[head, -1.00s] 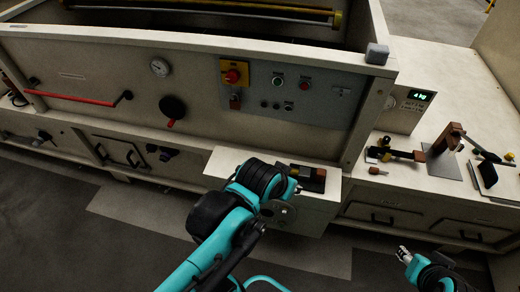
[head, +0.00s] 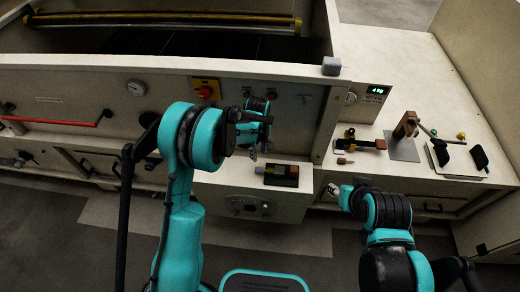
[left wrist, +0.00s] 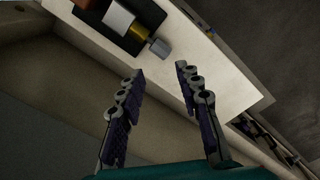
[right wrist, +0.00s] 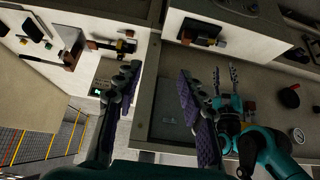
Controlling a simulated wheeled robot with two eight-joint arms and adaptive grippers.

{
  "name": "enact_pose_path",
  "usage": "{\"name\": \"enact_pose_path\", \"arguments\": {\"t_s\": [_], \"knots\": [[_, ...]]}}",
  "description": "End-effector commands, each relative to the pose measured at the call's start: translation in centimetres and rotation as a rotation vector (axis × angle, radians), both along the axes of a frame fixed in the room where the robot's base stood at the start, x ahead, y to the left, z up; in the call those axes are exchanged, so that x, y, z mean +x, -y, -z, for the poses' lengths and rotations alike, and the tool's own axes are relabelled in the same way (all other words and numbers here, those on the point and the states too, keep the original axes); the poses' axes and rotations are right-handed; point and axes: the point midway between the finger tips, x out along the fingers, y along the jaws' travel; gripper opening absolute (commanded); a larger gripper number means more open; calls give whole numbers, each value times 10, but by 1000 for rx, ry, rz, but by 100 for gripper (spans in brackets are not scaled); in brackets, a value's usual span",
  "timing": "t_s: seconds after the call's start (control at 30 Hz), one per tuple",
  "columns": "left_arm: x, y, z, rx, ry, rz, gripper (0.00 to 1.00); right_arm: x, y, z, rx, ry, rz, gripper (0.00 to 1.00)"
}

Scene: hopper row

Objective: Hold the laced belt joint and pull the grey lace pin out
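On the small shelf below the panel is a dark block assembly (head: 278,173) with brown and yellow parts. My right gripper (head: 334,189) is open and empty (right wrist: 158,70), right of the shelf, before the right-hand counter.
The right counter holds a yellow-and-black fixture (head: 360,142), a brown post (head: 405,125) on a grey plate, and black pads (head: 440,153). A control panel with a red knob (head: 206,92) stands behind my left gripper. A red handle (head: 60,121) is at left.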

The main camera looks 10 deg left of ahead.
Motion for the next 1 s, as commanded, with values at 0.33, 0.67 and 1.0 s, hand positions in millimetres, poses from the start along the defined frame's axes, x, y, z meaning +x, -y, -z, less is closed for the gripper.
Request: {"name": "enact_pose_path", "arguments": {"t_s": [0.33, 0.67, 1.0], "knots": [[3, 5, 18, 5, -28, -42, 34, 19, -5, -11, 7, -41, -4, 34], [3, 5, 18, 4, -27, -41, 34, 90, -23, -7, 22, -185, -10, 34], [3, 5, 17, 5, -26, -40, 34, 167, -51, 42, 27, -341, -11, 34]]}}
